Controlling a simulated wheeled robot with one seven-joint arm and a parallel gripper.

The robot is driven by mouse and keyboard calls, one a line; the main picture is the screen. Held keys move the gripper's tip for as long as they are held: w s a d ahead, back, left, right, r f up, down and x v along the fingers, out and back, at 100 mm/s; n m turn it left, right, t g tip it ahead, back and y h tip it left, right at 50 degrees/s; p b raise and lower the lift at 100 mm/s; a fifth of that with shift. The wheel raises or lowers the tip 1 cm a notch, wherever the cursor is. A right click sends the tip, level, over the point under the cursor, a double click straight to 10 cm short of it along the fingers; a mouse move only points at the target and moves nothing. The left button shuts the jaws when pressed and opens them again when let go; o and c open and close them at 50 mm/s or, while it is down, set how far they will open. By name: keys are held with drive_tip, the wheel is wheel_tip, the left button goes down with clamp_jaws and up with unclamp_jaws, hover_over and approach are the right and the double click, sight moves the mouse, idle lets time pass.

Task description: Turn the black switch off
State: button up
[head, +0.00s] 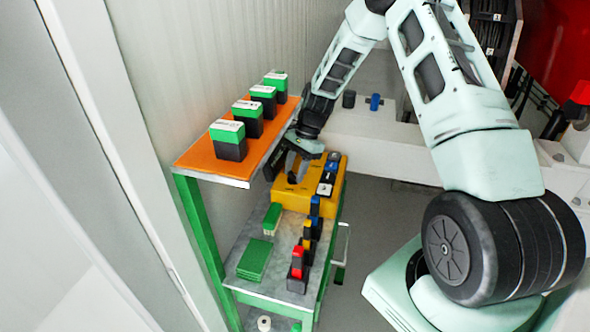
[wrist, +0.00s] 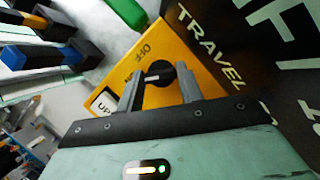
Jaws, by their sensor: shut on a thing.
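The black switch (wrist: 158,70) is a round knob on the yellow control box (wrist: 196,48), which also shows in the head view (head: 294,198). In the wrist view, the word OFF is printed beside the knob, with a partly hidden label, seemingly ON, nearer the left finger. My gripper (wrist: 160,84) is shut on the black switch, with one finger on each side of it. In the head view, my gripper (head: 293,168) is down at the top of the box, and the knob cannot be made out there.
A white UP button (wrist: 103,102) lies close to the left finger. An orange shelf (head: 195,158) with several green-and-black blocks stands left of my wrist. Coloured connectors (head: 297,262) and green pieces (head: 254,260) sit on the grey cart top below the box.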

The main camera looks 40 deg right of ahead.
drive_tip(key=m+t, duration=0.1)
drive_tip(key=m, duration=0.2)
drive_tip(key=m+t, duration=0.1)
drive_tip(key=m, duration=0.2)
drive_tip(key=shift+s+b, duration=0.2)
drive_tip(key=shift+b, duration=0.1)
drive_tip(key=m+t, duration=0.1)
drive_tip(key=m, duration=0.1)
drive_tip(key=m+t+h+b, duration=0.1)
drive_tip(key=m, duration=0.2)
drive_tip(key=shift+h, duration=0.3)
drive_tip(key=shift+m+b, duration=0.3)
drive_tip(key=shift+m, duration=0.1)
drive_tip(key=o, duration=0.7)
drive_tip(key=shift+s, duration=0.1)
drive_tip(key=v, duration=1.7)
drive_tip(key=shift+r+p, duration=0.25)
drive_tip(key=shift+p, duration=0.05)
drive_tip(key=shift+s, duration=0.1)
